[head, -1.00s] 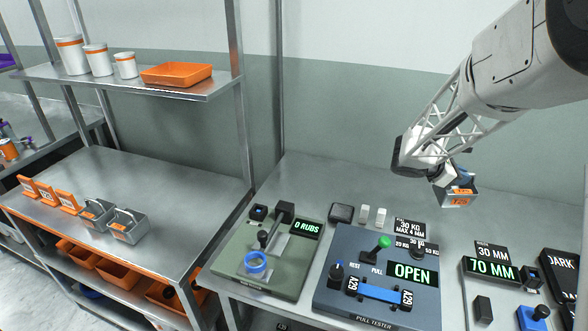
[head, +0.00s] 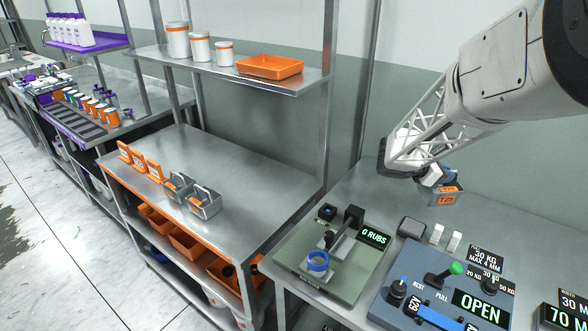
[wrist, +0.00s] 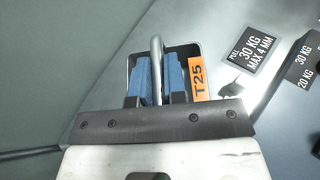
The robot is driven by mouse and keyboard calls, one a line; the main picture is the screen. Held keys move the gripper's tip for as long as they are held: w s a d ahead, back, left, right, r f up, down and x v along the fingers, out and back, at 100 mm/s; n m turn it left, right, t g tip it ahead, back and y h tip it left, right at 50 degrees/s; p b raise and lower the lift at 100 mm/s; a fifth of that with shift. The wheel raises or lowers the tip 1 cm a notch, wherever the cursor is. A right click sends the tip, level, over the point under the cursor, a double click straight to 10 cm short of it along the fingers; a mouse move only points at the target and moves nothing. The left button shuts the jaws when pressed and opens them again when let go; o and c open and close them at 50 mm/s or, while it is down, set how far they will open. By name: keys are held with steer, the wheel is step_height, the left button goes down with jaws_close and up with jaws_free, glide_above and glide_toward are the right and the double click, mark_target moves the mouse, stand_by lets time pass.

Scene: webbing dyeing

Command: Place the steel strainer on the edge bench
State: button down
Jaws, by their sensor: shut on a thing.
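My gripper (head: 440,178) is shut on the handle of a steel strainer (head: 446,197) with an orange T25 label. It holds the strainer in the air above the back of the tester bench, at the right. In the wrist view the strainer (wrist: 190,54) lies behind the blue fingertips (wrist: 160,80), its handle bar between them. The steel bench with orange front trim (head: 240,165) stands left of the tester bench. Two similar steel strainers (head: 205,203) (head: 177,188) stand on it, beside several orange tags (head: 139,160). Which bench is the edge bench cannot be read.
A shelf (head: 290,82) with white canisters and an orange tray overhangs the left bench. Its middle and right top are clear.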

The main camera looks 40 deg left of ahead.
steer(key=s+a+n+t+y, duration=0.15)
steer(key=s+a, duration=0.25)
steer(key=a, duration=0.7)
steer(key=s+a+n+t+y, duration=0.1)
steer(key=s+a+n+y, duration=0.3)
steer(key=a, duration=0.7)
steer(key=s+a+n+t, duration=0.1)
steer(key=s+a, duration=0.4)
steer(key=a, duration=0.6)
steer(key=s+a+n+y, duration=0.4)
steer(key=s+a, duration=1.6)
steer(key=shift+t, duration=0.25)
steer(key=f, duration=0.5)
steer(key=shift+w+d+f, duration=0.1)
steer(key=shift+d+f, duration=0.1)
steer(key=shift+f, duration=0.15)
step_height(320, 180, down, 6)
steer(key=shift+f, duration=0.15)
steer(key=shift+f, duration=0.1)
steer(key=shift+f, duration=1.75)
